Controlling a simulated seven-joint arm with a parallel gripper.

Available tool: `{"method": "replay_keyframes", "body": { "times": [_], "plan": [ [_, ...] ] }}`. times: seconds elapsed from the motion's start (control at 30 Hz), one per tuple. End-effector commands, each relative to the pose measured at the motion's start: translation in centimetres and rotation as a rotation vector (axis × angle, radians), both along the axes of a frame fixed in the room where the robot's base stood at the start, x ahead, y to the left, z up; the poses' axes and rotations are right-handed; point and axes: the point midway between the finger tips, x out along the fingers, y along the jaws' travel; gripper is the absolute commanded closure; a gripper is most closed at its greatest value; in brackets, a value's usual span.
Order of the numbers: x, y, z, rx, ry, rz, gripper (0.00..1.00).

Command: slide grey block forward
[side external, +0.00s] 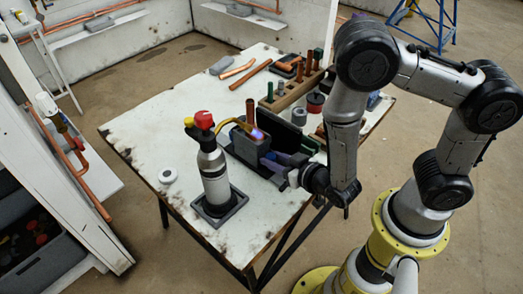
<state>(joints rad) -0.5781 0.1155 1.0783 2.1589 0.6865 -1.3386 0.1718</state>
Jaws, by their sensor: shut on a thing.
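The grey block (245,148) stands near the middle of the white work table, with an upright copper pipe (249,111) rising from it or just behind it. My gripper (276,163) reaches in low from the right and is shut on the grey block at its right side. The fingertips are small and partly hidden, so the exact contact is hard to see. A torch with a silver cylinder (214,172) and red knob stands upright on a dark base just left of the block. Its yellow tube points over the block, with a blue flame (257,135) at the tip.
A dark upright panel (284,133) stands right behind the block. A wooden rack (293,92) with pipes and fittings and several loose parts lie at the back.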

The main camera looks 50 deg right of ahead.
Motion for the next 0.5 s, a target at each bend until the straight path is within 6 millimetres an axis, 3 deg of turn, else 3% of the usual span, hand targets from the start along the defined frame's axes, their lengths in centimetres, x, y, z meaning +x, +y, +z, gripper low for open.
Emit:
{"method": "replay_keyframes", "body": {
  "times": [0.2,0.5],
  "plan": [
    [-2.6,0.5,-0.2,0.004,0.007,0.017,1.0],
    [-4.2,0.3,-0.1,0.003,0.006,0.017,1.0]
  ]
}}
